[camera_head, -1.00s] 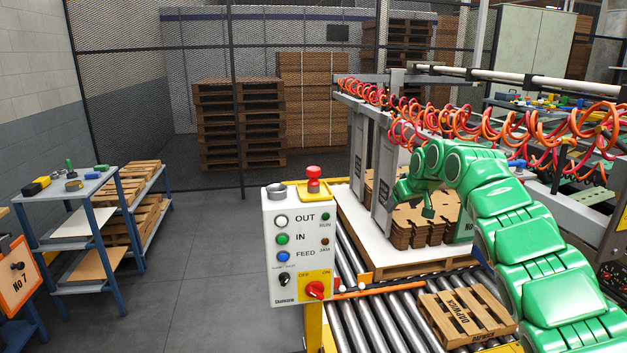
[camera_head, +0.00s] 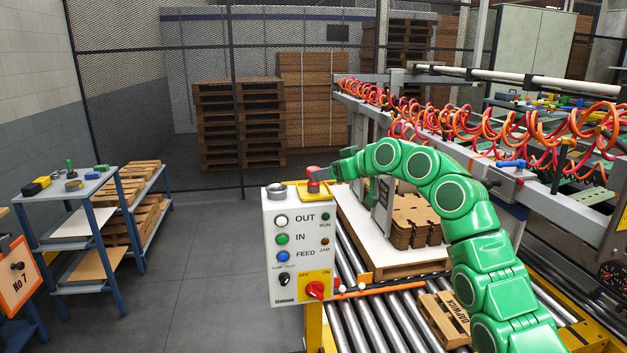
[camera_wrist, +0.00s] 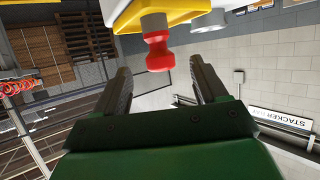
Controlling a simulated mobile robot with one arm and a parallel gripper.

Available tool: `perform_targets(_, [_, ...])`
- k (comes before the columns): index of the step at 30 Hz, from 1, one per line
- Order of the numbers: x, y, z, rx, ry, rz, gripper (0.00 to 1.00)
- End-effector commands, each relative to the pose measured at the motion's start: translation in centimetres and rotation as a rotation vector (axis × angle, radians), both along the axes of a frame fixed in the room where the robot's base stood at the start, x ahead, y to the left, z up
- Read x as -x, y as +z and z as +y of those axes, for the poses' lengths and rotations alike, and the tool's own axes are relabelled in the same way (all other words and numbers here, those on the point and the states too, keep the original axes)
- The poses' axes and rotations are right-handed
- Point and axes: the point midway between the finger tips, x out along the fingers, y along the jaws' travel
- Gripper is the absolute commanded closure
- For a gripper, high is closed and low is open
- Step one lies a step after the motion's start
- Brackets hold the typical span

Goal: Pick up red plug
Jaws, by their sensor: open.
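The red plug (camera_head: 313,185) stands upright on the yellow top part of the control box (camera_head: 292,245). In the wrist view the red plug (camera_wrist: 158,54) appears at the top centre, with a grey stem joined to the yellow plate. My gripper (camera_wrist: 161,82) is open, its two dark fingers apart, with the plug's knob just beyond and between the fingertip line. In the head view my gripper (camera_head: 325,173) is at the plug and partly covers it. I cannot tell whether a finger touches it.
A grey ring socket (camera_head: 277,188) sits beside the plug on the box top. Red and black knobs (camera_head: 314,290) are on the box front. Roller conveyor (camera_head: 375,310) and stacked cardboard (camera_head: 415,220) lie right. A blue shelf (camera_head: 85,210) stands left, with open floor between.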

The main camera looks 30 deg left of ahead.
Motion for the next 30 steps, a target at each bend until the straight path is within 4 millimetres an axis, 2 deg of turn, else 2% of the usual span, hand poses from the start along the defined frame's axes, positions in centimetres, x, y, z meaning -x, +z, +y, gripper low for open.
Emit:
perform_targets(14, [-0.3,-1.1,2.9,-0.003,0.003,0.003,0.28])
perform_targets(24, [-0.7,-2.2,6.1,-0.003,0.005,0.002,0.28])
perform_targets(30, [-1.0,-2.7,7.1,-0.002,0.002,0.003,0.28])
